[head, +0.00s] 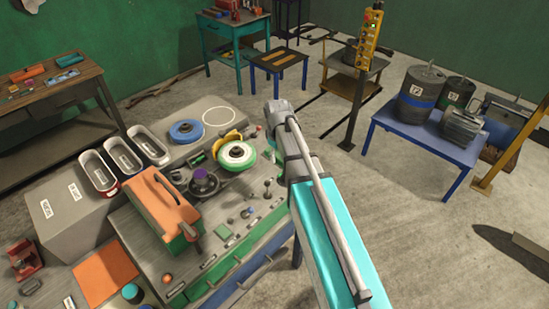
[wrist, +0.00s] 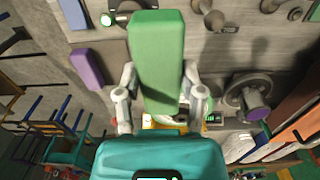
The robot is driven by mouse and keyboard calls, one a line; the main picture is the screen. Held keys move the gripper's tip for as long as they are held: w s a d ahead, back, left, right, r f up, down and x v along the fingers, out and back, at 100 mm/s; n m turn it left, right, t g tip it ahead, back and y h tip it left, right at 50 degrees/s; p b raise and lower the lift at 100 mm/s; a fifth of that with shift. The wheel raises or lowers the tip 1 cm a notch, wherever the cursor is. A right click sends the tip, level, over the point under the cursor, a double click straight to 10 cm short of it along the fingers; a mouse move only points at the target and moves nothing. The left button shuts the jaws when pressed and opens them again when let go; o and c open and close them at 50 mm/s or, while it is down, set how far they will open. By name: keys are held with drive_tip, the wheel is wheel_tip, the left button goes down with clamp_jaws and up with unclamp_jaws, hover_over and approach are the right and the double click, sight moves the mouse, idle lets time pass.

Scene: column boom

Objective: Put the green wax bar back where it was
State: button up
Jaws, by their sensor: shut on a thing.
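The green wax bar (wrist: 157,55) is in the middle of the wrist view, a long block with its far end toward the top of the picture. My gripper (wrist: 158,80) is shut on it, one grey finger on each side. The bar hides part of the surface beneath it. A purple bar (wrist: 88,69) lies on the grey surface to its left, apart from it, with a blue piece (wrist: 73,13) farther up. In the head view my arm crosses the right side of the workbench (head: 130,235); I cannot make out the gripper or the held bar there.
The bench carries a white-faced wheel with a green rim (head: 237,153), a blue wheel (head: 187,131), a purple-topped spindle (head: 201,175) and an orange box (head: 158,205). Metal trays (head: 123,154) stand at its left. A blue table with drums (head: 420,140) stands right.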

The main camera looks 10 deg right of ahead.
drive_tip(key=w+f+b, duration=0.2)
drive_tip(key=w, duration=0.2)
drive_tip(key=w+d+f+b, duration=0.1)
drive_tip(key=w+f+b, duration=0.2)
drive_tip(key=w, duration=0.1)
drive_tip(key=w+f+b, duration=0.3)
drive_tip(key=w, duration=0.1)
drive_tip(key=shift+d, duration=0.2)
drive_tip(key=shift+w+f+b, duration=0.5)
drive_tip(key=shift+w+f, duration=0.05)
drive_tip(key=shift+w+d+f+b, duration=0.1)
drive_tip(key=shift+w+f+b, duration=0.15)
drive_tip(key=shift+f+b, duration=0.2)
drive_tip(key=shift+w+f+b, duration=0.15)
drive_tip(key=shift+f+b, duration=1.4)
drive_tip(key=o, duration=1.2)
drive_tip(key=shift+f, duration=0.1)
drive_tip(key=shift+c, duration=0.2)
